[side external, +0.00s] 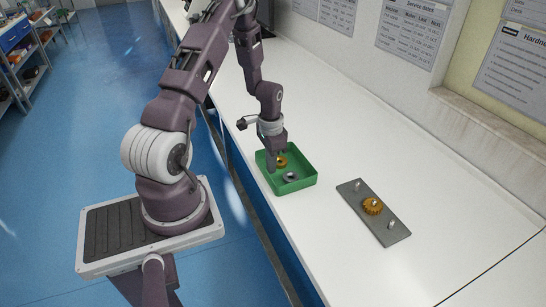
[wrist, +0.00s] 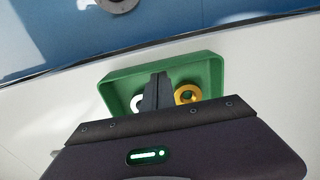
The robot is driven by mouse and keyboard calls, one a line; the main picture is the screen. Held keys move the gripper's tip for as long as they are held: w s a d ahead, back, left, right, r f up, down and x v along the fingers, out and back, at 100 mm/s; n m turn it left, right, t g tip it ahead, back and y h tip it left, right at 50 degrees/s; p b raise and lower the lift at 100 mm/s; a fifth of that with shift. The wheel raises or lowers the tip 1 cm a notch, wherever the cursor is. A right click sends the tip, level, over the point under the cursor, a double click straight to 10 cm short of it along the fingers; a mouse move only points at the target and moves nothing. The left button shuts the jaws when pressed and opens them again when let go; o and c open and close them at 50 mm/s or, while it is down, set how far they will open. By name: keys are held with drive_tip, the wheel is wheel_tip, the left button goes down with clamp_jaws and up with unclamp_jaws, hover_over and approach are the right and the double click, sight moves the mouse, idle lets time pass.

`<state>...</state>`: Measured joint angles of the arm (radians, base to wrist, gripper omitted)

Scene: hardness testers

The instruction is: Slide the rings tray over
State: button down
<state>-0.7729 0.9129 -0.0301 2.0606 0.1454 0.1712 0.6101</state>
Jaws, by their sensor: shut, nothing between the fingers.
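The rings tray is a shallow green square tray (side external: 305,183) near the front edge of the white bench. It also shows in the wrist view (wrist: 205,69). It holds a yellow ring (side external: 281,161) and a grey-white ring (side external: 290,177); in the wrist view the yellow ring (wrist: 188,94) is right of my fingers and the pale ring (wrist: 137,103) is left. My gripper (side external: 272,167) is shut and empty, pointing down at the tray's left part. I cannot tell whether the fingertips touch the tray. Part of the tray is hidden behind my gripper.
A dark grey plate (side external: 386,222) with upright pegs stands to the right of the tray, with a brass gear (side external: 372,205) on its middle peg. The bench (side external: 370,135) is clear behind the tray and plate. The bench's front edge is close to the tray, with blue floor (side external: 100,135) beyond.

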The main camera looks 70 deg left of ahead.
sight(281, 172)
drive_tip(key=w, duration=0.1)
drive_tip(key=w+r, duration=0.1)
drive_tip(key=w, duration=0.1)
drive_tip(key=shift+w+r, duration=0.15)
drive_tip(key=shift+w, duration=0.15)
drive_tip(key=s+d+r+t+y, duration=0.1)
drive_tip(key=d+r, duration=0.4)
drive_tip(key=r, duration=0.6)
drive_tip(key=d+r+t, duration=0.1)
drive_tip(key=d+r, duration=0.4)
drive_tip(key=r, duration=0.6)
drive_tip(key=s+d+r+t, duration=0.1)
drive_tip(key=s+d+r, duration=0.3)
drive_tip(key=s+d, duration=0.3)
drive_tip(key=s+d+r+t+h, duration=0.1)
drive_tip(key=s+d+r+t, duration=0.1)
drive_tip(key=s+d+r, duration=0.3)
drive_tip(key=s+d, duration=0.2)
drive_tip(key=s, duration=0.2)
drive_tip(key=shift+d+r+t, duration=0.15)
drive_tip(key=shift+d+t, duration=0.15)
drive_tip(key=shift+d, duration=0.1)
drive_tip(key=shift+s, duration=0.1)
